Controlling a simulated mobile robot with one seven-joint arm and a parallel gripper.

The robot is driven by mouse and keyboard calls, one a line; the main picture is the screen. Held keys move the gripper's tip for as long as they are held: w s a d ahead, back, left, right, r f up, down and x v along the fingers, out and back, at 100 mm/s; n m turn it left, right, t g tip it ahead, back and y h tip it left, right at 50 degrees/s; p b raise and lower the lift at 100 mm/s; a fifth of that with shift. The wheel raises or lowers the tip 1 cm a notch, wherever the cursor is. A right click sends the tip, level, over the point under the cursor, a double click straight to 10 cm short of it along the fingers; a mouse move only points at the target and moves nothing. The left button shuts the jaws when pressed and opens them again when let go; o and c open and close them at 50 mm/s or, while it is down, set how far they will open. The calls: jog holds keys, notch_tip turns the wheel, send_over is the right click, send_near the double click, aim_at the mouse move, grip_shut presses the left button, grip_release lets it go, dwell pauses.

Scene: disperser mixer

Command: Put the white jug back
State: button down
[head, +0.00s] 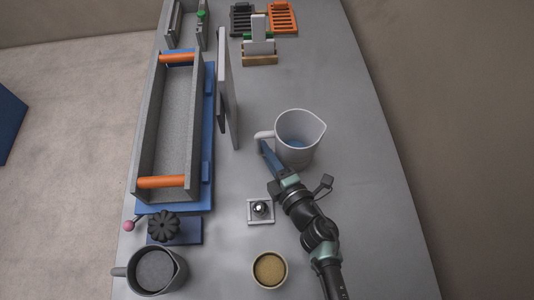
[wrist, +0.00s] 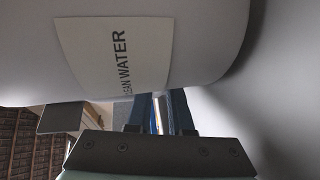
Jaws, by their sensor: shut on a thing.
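The white jug (head: 303,125) is upright near the middle of the grey table, with a little blue liquid inside and its spout toward the upper right. Its handle is on the left side. My gripper (head: 266,152) is shut on the handle, coming from below in the head view. In the wrist view the jug's wall (wrist: 200,35) fills the top, with a label partly reading "EAN WATER". My gripper's fingers (wrist: 160,115) show below it; the grip on the handle is mostly hidden. I cannot tell whether the jug touches the table.
A long grey trough (head: 140,140) with orange handles stands on the left, with a thin upright panel (head: 228,85) beside it. A grey jug (head: 157,271), a tan-filled cup (head: 270,269) and a small square fixture (head: 260,211) are nearer. The table right of the white jug is clear.

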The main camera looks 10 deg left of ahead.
jog(key=shift+f, duration=0.25)
jog(key=shift+f, duration=0.15)
jog(key=c, duration=1.1)
grip_release()
